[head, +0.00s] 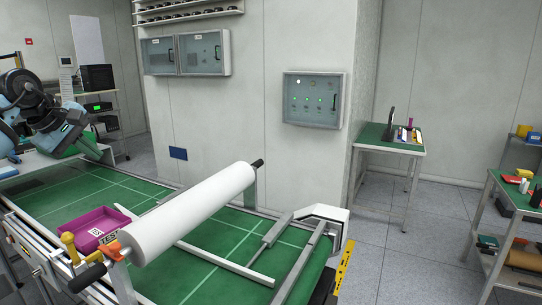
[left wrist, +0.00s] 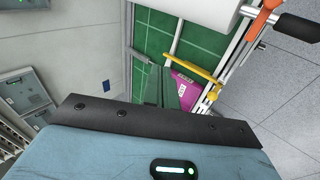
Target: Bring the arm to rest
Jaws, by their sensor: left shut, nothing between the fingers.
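My left arm comes in at the left edge of the head view, over the far left end of a green bench. Its gripper (head: 92,147) is partly hidden by the arm's own links. In the left wrist view the two grey-green fingers (left wrist: 165,80) are together with nothing between them. Behind them in that view lie the green bench top (left wrist: 150,35) and part of a magenta tray (left wrist: 183,88). My right gripper is in neither view.
A large white roll (head: 190,215) lies across the green bench (head: 200,262) on a rod. The magenta tray (head: 97,226) with a white label stands left of it. A side table (head: 385,146) and a shelf rack (head: 510,220) stand right; grey floor between is clear.

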